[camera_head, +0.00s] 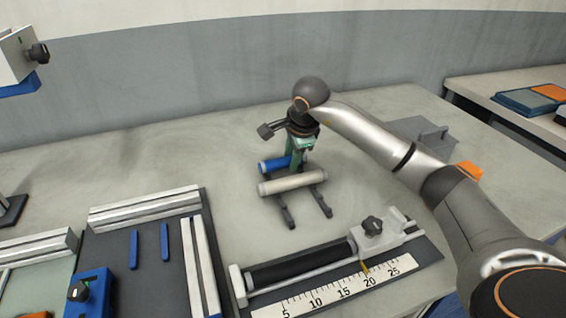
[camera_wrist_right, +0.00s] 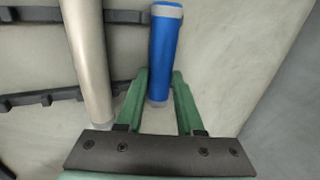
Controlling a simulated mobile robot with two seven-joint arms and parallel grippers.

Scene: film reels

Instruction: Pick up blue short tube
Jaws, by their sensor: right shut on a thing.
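The blue short tube (camera_head: 272,165) lies on its side at the back of the table, behind a longer pale tube (camera_head: 292,183). In the right wrist view the blue tube (camera_wrist_right: 164,55) has grey end caps. My right gripper (camera_head: 298,165) reaches down from above at the blue tube's right part. In the right wrist view its green fingers (camera_wrist_right: 160,82) are on both sides of the tube's near end, shut on it. Whether the tube is clear of its support cannot be told. My left gripper is in neither view.
The pale tube rests across a dark rack (camera_head: 285,215) with two rails, close beside the blue tube. A ruler fixture (camera_head: 340,288) with a black roller stands in front. A dark tray (camera_head: 148,285) with metal bars is at left.

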